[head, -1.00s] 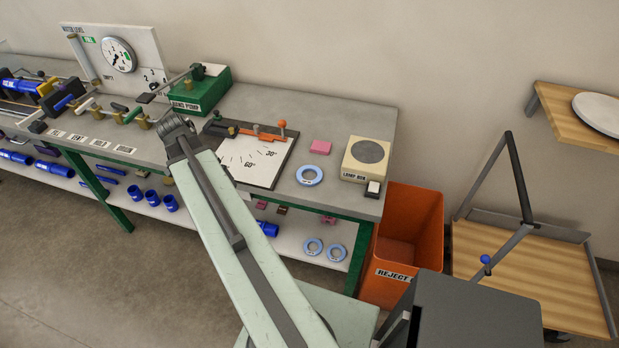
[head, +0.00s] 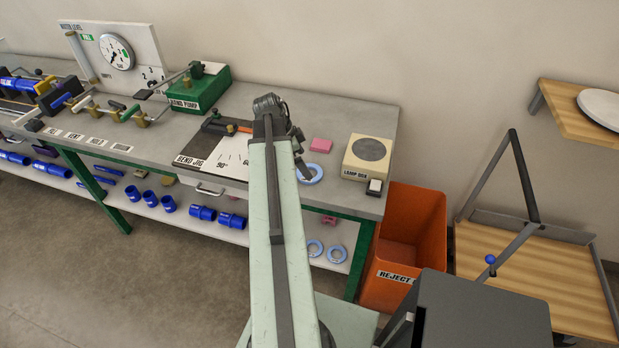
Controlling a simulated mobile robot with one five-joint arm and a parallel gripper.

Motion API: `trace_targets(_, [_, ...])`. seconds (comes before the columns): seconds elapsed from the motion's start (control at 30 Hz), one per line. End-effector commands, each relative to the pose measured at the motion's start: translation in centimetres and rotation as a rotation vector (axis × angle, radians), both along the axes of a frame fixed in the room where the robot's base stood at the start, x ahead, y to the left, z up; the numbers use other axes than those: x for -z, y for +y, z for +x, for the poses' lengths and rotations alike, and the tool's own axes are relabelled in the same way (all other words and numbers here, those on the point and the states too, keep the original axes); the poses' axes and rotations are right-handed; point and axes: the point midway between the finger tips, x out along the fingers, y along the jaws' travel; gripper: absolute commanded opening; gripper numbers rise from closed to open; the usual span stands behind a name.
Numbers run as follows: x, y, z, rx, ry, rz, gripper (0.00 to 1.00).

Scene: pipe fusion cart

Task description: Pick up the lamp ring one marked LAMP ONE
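A light-blue ring (head: 315,170) lies flat on the bench top, left of the cream lamp box (head: 365,174).
A pink block (head: 321,145) lies just behind the bench-top ring. The bend jig board (head: 222,152) is left of my arm, partly hidden by it. A green pump (head: 200,90) stands farther left. An orange reject bin (head: 408,235) stands off the bench's right end.

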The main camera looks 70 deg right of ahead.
Motion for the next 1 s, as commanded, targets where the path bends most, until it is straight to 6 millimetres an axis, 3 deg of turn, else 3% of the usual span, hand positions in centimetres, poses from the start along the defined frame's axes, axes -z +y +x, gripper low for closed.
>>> trace_targets(0.23, [4.5,-0.7,-1.2,0.001,0.0,0.0,1.0])
trace_targets(0.5, [4.4,-0.8,-1.4,0.0,0.001,0.001,1.0])
trace_targets(0.7, [4.4,-0.8,-1.4,0.0,0.001,0.001,0.44])
trace_targets(1.0, [4.1,-0.8,-1.4,0.0,0.001,0.001,0.42])
